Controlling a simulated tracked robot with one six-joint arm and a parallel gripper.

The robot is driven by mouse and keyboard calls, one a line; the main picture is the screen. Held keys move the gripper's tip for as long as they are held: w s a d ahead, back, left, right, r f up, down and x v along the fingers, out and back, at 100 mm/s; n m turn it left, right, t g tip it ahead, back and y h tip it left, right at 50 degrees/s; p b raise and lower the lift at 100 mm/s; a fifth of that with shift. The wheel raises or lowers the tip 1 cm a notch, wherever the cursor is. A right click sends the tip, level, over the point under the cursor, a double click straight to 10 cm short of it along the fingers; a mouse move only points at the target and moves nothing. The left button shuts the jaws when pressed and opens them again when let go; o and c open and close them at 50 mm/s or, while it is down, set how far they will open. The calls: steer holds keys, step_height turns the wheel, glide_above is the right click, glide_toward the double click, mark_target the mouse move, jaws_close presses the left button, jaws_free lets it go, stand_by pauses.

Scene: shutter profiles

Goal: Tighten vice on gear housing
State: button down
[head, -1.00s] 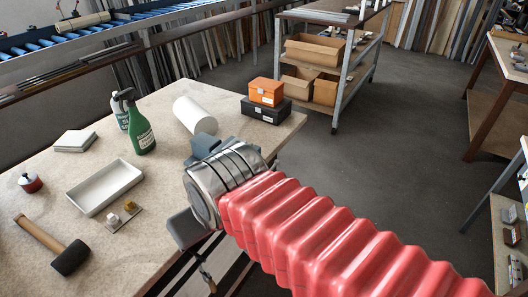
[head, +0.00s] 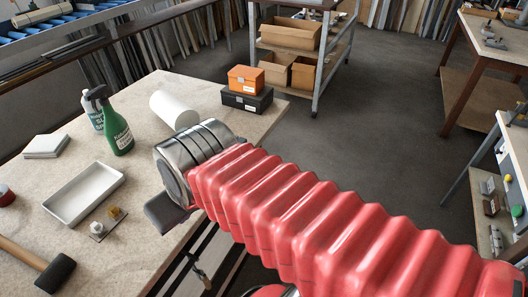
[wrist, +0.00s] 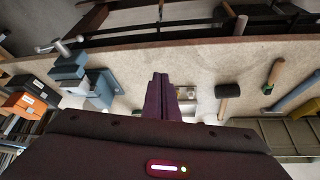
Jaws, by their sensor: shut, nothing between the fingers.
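The blue-grey vice (wrist: 70,66) stands near the table edge at the left of the wrist view, with its metal handle (wrist: 60,46) over the edge. A blue-grey block (wrist: 104,88) shows beside it; I cannot tell if this is part of the vice. In the head view my red-sleeved arm covers the vice's place.
On the table (head: 145,135) are a white tray (head: 84,193), a green spray bottle (head: 116,128), a white roll (head: 174,110), an orange box (head: 246,79) on a black case (head: 247,98), and a mallet (head: 52,272). A shelf cart (head: 320,60) stands behind.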

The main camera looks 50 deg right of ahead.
steer(key=w+d+r+n+g, duration=0.1)
steer(key=w+d, duration=0.2)
steer(key=d, duration=0.4)
steer(key=w+d+r+g, duration=0.1)
steer(key=w+d, duration=0.2)
steer(key=d, duration=0.5)
steer(key=s+d+f+n, duration=0.1)
steer(key=d+n, duration=0.1)
steer(key=d, duration=1.6)
steer(key=shift+s+d+f+t+y, duration=0.15)
steer(key=shift+d+t+y, duration=0.15)
steer(key=shift+t, duration=0.1)
steer(key=shift+f, duration=0.15)
steer(key=x, duration=1.3)
steer(key=shift+d+f, duration=0.3)
steer(key=shift+f, duration=0.15)
